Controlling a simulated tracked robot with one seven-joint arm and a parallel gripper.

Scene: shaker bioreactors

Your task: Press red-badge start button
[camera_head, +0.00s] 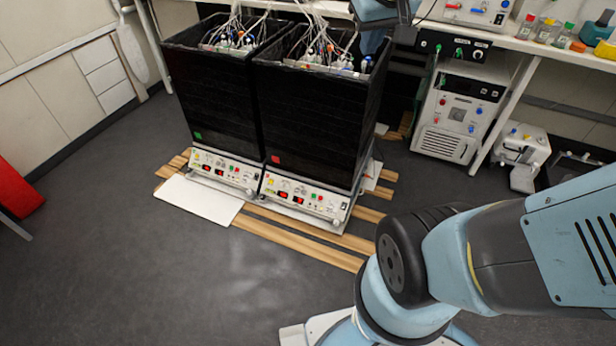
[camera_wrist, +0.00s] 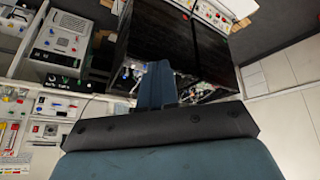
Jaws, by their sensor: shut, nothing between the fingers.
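Two tall black bioreactor boxes stand side by side in the head view. The right one carries a red badge (camera_head: 275,159), also visible as a small red spot in the wrist view (camera_wrist: 184,17). Below it is its white control panel (camera_head: 304,196), with red displays and several small coloured buttons; I cannot tell for certain which is start. The left box has a green badge (camera_head: 197,135) and its own panel (camera_head: 225,170). My gripper (camera_wrist: 158,70) is shut and empty, its blue fingers together. It is up by the red-badge box's top, well away from the panel.
Wires and tubes (camera_head: 325,35) rise from both boxes. Wooden slats (camera_head: 300,239) and a white plate (camera_head: 198,198) lie below. A white instrument (camera_head: 461,110) stands at right beneath a bench (camera_head: 520,45).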

